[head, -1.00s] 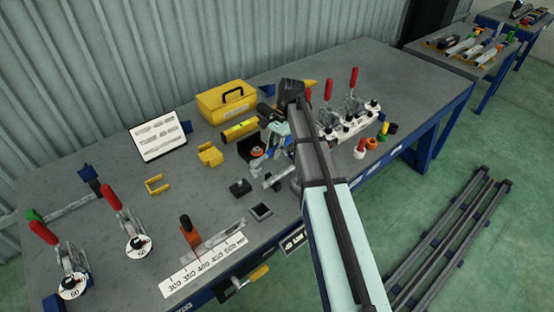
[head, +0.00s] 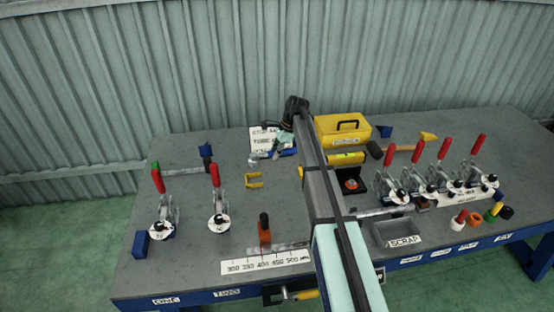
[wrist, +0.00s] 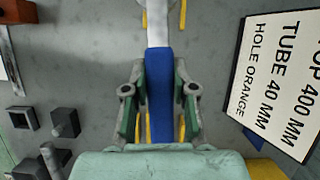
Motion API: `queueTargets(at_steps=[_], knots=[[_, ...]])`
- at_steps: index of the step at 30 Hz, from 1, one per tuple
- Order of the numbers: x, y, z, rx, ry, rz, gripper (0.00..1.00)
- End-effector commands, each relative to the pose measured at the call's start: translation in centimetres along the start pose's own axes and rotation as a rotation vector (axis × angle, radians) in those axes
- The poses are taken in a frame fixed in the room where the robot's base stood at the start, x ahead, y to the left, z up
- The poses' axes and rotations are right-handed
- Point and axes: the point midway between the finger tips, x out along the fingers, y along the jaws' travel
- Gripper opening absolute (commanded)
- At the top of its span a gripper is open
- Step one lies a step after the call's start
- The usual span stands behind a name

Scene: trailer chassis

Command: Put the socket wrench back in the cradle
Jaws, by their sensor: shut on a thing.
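My gripper (wrist: 160,105) is shut on the blue handle (wrist: 159,90) of the socket wrench. The wrench's silver shaft (wrist: 158,25) runs to the top edge of the wrist view. In the head view its silver end (head: 252,158) points left, and my arm partly hides the gripper. The cradle has a yellow bracket (head: 254,181) on the bench. In the wrist view yellow prongs (wrist: 183,14) show on both sides of the shaft, and more yellow shows beside the handle under the fingers. I cannot tell whether the wrench touches the cradle.
A tilted sign (wrist: 285,80) stands close on the right in the wrist view. A yellow toolbox (head: 343,132), a hammer (head: 405,147) and toggle clamps (head: 440,180) are to the right. An orange-handled stop (head: 264,230) stands by the scale. Bare bench lies around the bracket.

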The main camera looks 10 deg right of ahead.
Motion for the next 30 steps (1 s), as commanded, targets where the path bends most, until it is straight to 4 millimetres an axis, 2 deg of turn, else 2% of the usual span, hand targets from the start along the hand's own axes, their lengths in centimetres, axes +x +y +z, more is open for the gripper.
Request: queueTargets(at_steps=[6,22,30], knots=[[-0.1,-0.4,0.0,0.067,0.000,-0.021,0.00],[-0.2,-0.4,0.1,0.067,0.000,-0.019,0.00],[1.5,-0.4,-0.6,0.067,0.000,-0.020,0.00]])
